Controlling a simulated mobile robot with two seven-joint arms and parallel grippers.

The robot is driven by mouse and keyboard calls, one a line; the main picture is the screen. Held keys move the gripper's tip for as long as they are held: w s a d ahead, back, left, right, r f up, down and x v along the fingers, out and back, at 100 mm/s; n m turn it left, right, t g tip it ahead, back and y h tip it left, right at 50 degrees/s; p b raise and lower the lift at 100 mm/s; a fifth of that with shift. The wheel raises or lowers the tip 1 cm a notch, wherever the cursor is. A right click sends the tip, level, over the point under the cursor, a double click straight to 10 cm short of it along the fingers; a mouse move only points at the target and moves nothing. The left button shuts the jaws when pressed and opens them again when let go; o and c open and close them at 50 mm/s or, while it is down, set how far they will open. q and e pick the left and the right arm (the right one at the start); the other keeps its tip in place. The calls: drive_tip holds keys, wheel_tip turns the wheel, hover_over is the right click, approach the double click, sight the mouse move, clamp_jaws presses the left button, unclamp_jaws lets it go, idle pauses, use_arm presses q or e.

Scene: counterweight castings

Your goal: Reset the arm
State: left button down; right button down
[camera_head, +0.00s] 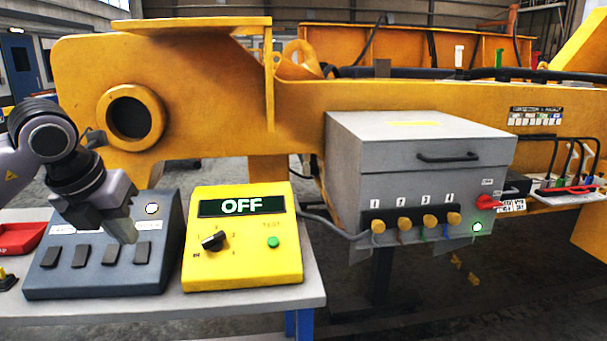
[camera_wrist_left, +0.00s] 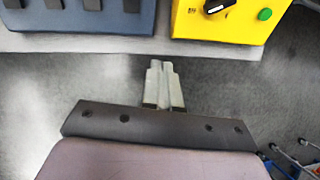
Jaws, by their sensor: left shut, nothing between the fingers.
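My left arm comes in from the left in the head view. The yellow tester (camera_head: 240,262) reads OFF and has a black knob and a green button. My right gripper is in neither view.
A light table (camera_head: 240,302) carries the console and tester, with a red tray (camera_head: 20,238) at the left. A grey cabinet (camera_head: 345,170) with several yellow plugs stands right of the table. A large yellow steel frame (camera_head: 210,80) fills the back.

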use_arm(q)
drive_tip(key=s+d+f+n+h+p, duration=0.1)
drive_tip(key=s+d+f+h, duration=0.1)
drive_tip(key=d+h, duration=0.5)
drive_tip(key=s+d+f+g+h, duration=0.1)
drive_tip(key=s+d+f+h, duration=0.15)
drive_tip(key=d+h, duration=0.55)
drive_tip(key=s+d+f+n+h+p, duration=0.1)
drive_tip(key=s+d+f+h, duration=0.2)
drive_tip(key=d, duration=0.7)
drive_tip(key=w+a+f+n+t+y, duration=0.1)
drive_tip(key=a+f+n+t+y, duration=0.45)
drive_tip(key=n, duration=0.55)
drive_tip(key=a+f+n+t+y, duration=0.3)
drive_tip(key=f+n+t+y, duration=0.35)
drive_tip(key=n, duration=0.55)
drive_tip(key=s+a+f+n+g+y, duration=0.2)
drive_tip(key=s+f+n, duration=0.1)
drive_tip(key=s+f, duration=0.4)
drive_tip(key=s+a+f+n+g+y+p, duration=0.1)
drive_tip(key=s+a+f+n+g+y, duration=0.1)
drive_tip(key=s+f, duration=0.4)
wheel_tip(320, 180, down, 5)
drive_tip(key=shift+s+a+n+g, duration=0.4)
drive_tip(key=shift+a+n+g, duration=0.15)
drive_tip(key=shift+n, duration=0.55)
